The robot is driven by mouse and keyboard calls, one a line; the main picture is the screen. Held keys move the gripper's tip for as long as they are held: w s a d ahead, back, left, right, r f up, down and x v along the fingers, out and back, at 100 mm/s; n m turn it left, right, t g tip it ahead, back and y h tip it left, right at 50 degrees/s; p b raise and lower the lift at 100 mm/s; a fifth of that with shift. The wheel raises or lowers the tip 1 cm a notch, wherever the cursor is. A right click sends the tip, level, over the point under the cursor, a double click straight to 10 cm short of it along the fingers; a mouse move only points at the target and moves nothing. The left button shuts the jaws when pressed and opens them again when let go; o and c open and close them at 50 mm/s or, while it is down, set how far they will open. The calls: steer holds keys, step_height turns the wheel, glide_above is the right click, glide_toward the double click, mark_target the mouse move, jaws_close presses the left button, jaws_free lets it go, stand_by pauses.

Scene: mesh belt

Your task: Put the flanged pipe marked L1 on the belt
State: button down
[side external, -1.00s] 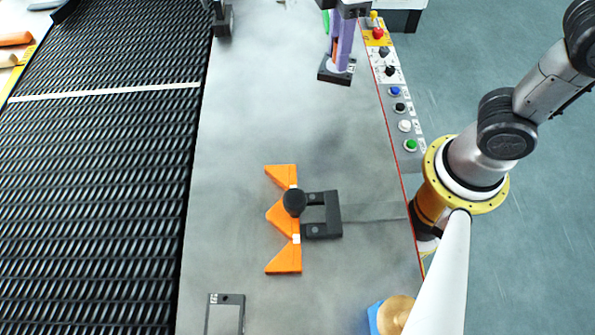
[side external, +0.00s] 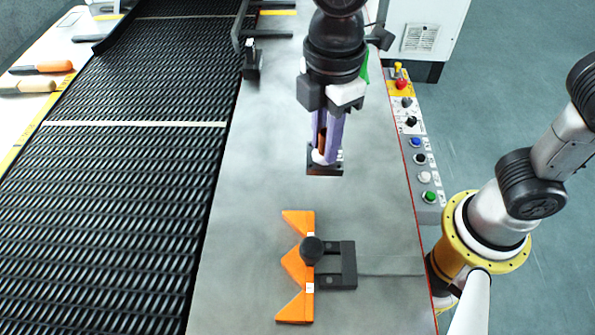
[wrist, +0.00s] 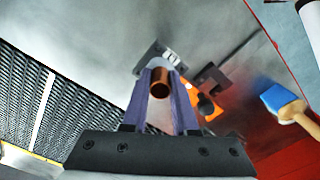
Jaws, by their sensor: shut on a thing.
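My gripper (side external: 328,140), with purple fingers, is shut on a copper-coloured pipe (wrist: 160,112) with a dark square flange (side external: 325,170) at its lower end. The flange also shows in the wrist view (wrist: 147,58), with white marks on it that I cannot read as L1. The pipe is roughly upright over the grey table (side external: 250,190), right of the belt; I cannot tell whether the flange is clear of the table. The fingers hide part of the pipe. The black mesh belt (side external: 120,200) runs along the left, with a white line across it.
An orange zigzag rack (side external: 297,268) with a black clamp and knob stands in front of the gripper. A button panel (side external: 420,160) lines the table's right edge. A black bracket (side external: 252,65) stands by the belt's far edge. The table between gripper and belt looks clear.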

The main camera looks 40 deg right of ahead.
steer(key=w+f, duration=0.1)
steer(key=w+a+f, duration=0.1)
steer(key=f, duration=0.1)
steer(key=a+f, duration=0.1)
steer(key=shift+w+a+f, duration=0.15)
steer(key=shift+w+f, duration=0.15)
steer(key=shift+w, duration=0.1)
steer(key=shift+w+a+f, duration=0.1)
steer(key=shift+w+f, duration=0.05)
steer(key=shift+f, duration=0.8)
steer(key=shift+w+a+f, duration=0.1)
steer(key=shift+f, duration=0.85)
steer(key=shift+f, duration=0.15)
steer(key=c, duration=0.7)
jaws_free()
